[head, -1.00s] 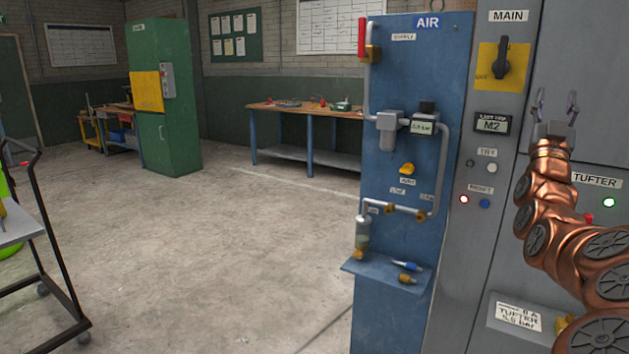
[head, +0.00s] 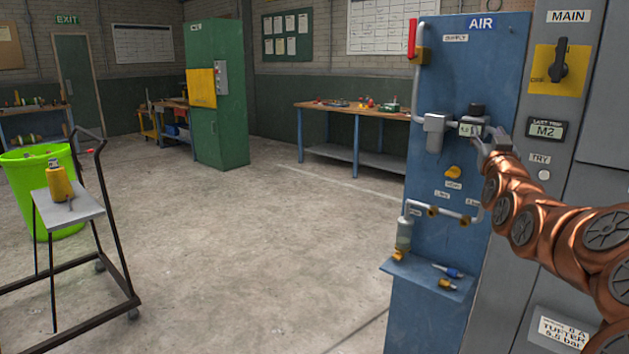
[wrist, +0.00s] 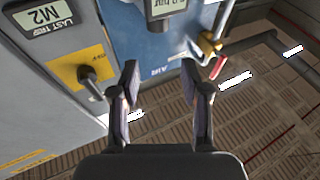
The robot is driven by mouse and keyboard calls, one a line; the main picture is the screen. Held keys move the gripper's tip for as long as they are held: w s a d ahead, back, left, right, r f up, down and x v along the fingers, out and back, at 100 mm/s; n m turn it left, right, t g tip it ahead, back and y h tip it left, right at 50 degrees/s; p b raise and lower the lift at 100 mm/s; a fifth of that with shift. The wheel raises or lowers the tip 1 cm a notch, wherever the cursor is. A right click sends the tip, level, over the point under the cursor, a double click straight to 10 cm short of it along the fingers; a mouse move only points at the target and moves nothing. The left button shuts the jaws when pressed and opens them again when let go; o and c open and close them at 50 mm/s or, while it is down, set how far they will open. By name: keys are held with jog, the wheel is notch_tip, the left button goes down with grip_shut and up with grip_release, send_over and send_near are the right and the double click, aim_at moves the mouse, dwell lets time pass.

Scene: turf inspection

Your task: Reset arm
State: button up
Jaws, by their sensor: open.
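My copper-coloured arm reaches in from the right in the head view. My gripper (head: 490,143) is in front of the blue AIR panel (head: 400,325), close to the small pressure display (head: 470,129) in that picture. In the wrist view my gripper (wrist: 168,100) has its two fingers apart with nothing between them. Beyond the fingers, the wrist view shows the blue panel, the yellow plate with the black MAIN switch (wrist: 92,88) and the LAST TRIP M2 display (wrist: 42,16). I cannot tell the exact gap between gripper and panel.
A trolley (head: 75,212) holding a yellow device (head: 58,186) stands at left, before a green bin (head: 28,170). A green cabinet (head: 232,120) and a workbench (head: 352,112) stand behind. A blue shelf (head: 430,275) juts from the panel. The middle floor is clear.

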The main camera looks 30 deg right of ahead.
jog(key=w+a+f+n+y, duration=0.1)
jog(key=w+a+f+y, duration=0.25)
jog(key=a, duration=0.25)
jog(key=w+a+f+n+y, duration=0.2)
jog(key=w+a+f+y, duration=0.1)
jog(key=w+a+f, duration=0.25)
jog(key=s+a+f+n+g+y, duration=0.2)
jog(key=a+f+g+y, duration=0.15)
jog(key=a+f, duration=0.65)
jog(key=s+a+f+n+g+y, duration=0.1)
jog(key=a+f+g+y, duration=0.45)
jog(key=a, duration=0.95)
jog(key=s+a+f+n+g, duration=0.1)
jog(key=s+a+f+g, duration=0.1)
jog(key=s+a+f, duration=0.4)
jog(key=s+a+f+n+g, duration=0.15)
jog(key=s+a+f, duration=0.25)
jog(key=s, duration=0.4)
jog(key=s+a+f+g+h, duration=0.1)
jog(key=s+a+g, duration=0.15)
jog(key=s, duration=0.65)
jog(key=s+a+f+g, duration=0.15)
jog(key=s+g, duration=0.25)
jog(key=s, duration=0.4)
notch_tip(320, 180, up, 15)
jog(key=t+p, duration=0.1)
jog(key=p, duration=1.3)
jog(key=shift+w+a+r, duration=0.2)
jog(key=shift+w+a, duration=0.15)
jog(key=shift+w, duration=0.05)
